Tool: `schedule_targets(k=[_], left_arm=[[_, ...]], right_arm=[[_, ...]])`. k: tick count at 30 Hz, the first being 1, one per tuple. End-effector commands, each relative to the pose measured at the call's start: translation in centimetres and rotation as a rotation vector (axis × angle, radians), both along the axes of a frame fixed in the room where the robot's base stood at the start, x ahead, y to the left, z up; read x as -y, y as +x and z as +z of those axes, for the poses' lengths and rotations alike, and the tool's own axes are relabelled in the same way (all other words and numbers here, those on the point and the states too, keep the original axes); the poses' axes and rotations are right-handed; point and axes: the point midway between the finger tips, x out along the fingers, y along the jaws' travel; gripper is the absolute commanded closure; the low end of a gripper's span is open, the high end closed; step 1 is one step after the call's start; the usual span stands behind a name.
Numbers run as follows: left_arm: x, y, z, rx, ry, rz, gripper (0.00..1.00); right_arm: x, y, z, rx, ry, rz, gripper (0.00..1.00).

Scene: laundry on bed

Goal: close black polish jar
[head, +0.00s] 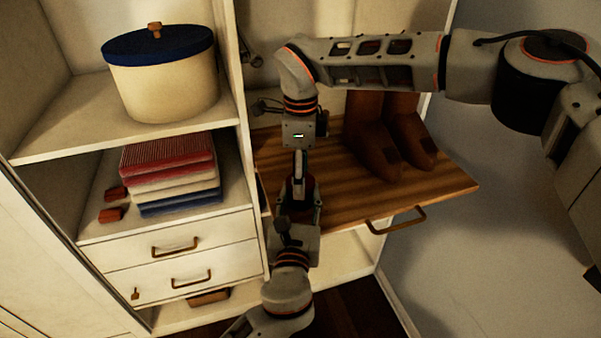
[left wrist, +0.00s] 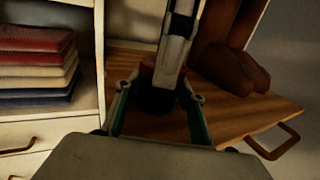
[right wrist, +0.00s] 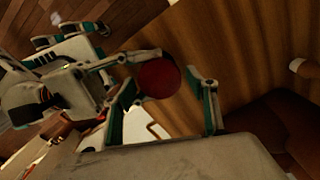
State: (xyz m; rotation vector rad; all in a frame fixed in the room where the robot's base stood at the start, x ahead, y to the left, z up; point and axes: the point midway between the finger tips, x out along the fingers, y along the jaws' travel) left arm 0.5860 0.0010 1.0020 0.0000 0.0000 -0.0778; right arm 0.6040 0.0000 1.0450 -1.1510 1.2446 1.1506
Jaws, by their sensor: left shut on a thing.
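The black polish jar (left wrist: 156,100) is a small dark jar above the wooden pull-out board (left wrist: 255,115), with a dark red lid (left wrist: 147,68) at its top. My left gripper (left wrist: 157,92) is shut on the jar's body. In the right wrist view the lid (right wrist: 159,78) appears as a round red disc. My right gripper (right wrist: 170,92) comes from above with its fingers apart, one on each side of the lid, with gaps visible. Both grippers meet at the jar in the head view and hide most of it. Whether the lid is fully seated cannot be told.
Brown boots (head: 385,140) stand on the board behind my grippers. Left of them is a cabinet with folded cloths (head: 170,172), a blue-lidded round box (head: 160,75) and drawers (head: 180,260). The board's front right has bare room.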

Motion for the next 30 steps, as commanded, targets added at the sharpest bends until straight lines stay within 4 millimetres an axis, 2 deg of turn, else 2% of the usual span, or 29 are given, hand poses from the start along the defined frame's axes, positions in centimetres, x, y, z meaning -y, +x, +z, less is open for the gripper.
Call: schedule_targets(k=[1,3,4,10,13,27,30], left_arm=[[0.00,0.01,0.08,0.001,0.000,0.000,1.00],[0.00,0.01,0.08,0.001,0.000,0.000,1.00],[0.00,0.01,0.08,0.001,0.000,0.000,1.00],[0.01,0.01,0.09,0.002,0.000,0.000,1.00],[0.02,0.00,0.10,0.002,0.000,0.000,1.00],[0.00,0.01,0.13,0.002,0.000,0.001,1.00],[-0.01,0.01,0.14,0.002,0.000,0.001,1.00]], right_arm=[[0.01,0.01,0.02,0.000,0.000,0.000,0.57],[0.01,0.01,0.02,0.000,0.000,0.000,0.75],[0.01,0.01,0.03,0.000,0.000,0.000,0.81],[0.01,0.03,0.03,0.001,0.000,-0.008,0.81],[0.01,0.04,0.03,0.001,0.000,-0.072,0.81],[0.05,0.04,-0.04,0.001,-0.001,-0.882,0.81],[0.06,0.04,-0.05,0.000,-0.001,-1.003,0.81]])
